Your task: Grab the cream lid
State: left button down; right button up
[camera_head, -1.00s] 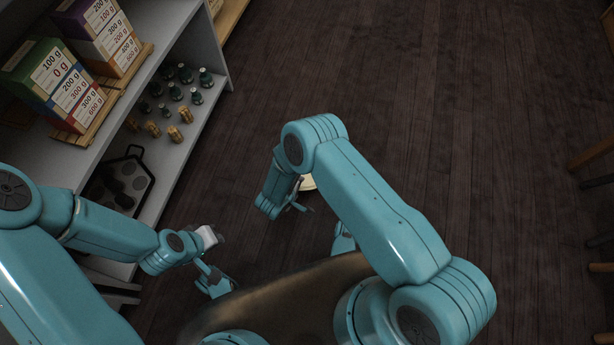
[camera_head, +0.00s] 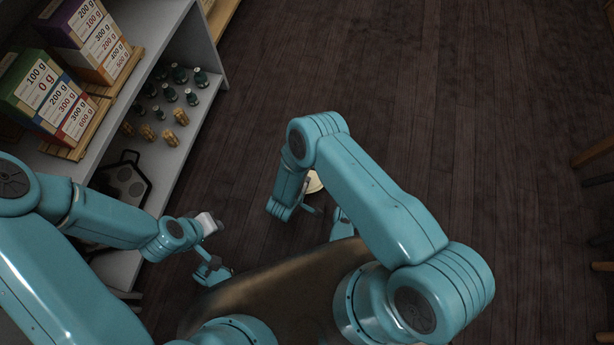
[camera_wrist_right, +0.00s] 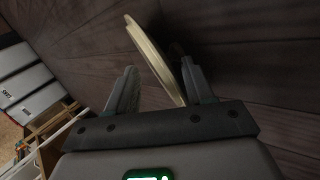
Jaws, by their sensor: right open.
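The cream lid (camera_head: 315,182) shows in the head view as a small pale piece near the floor, partly hidden by my right arm. In the right wrist view the lid (camera_wrist_right: 148,50) appears nearly edge-on, a pale tilted disc with its lower part between the two dark fingers. My right gripper (camera_wrist_right: 159,72) is open around that part, with a gap on the left and the right finger closer to it. In the head view this gripper (camera_head: 306,207) is mostly hidden. My left gripper (camera_head: 208,223) is apart from the lid, at the left; its fingers are unclear.
A grey shelf (camera_head: 205,90) stands at the left. It holds labelled boxes (camera_head: 45,95), several green bottles (camera_head: 178,74), several yellow-brown pieces (camera_head: 148,132) and a dark tray (camera_head: 125,180). Dark plank floor (camera_head: 430,100) is open ahead and right. Wooden furniture parts (camera_head: 595,160) edge in at right.

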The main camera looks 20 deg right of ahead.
jog(key=shift+f, duration=0.1)
jog(key=shift+s, duration=0.1)
grip_shut()
dwell(0.4)
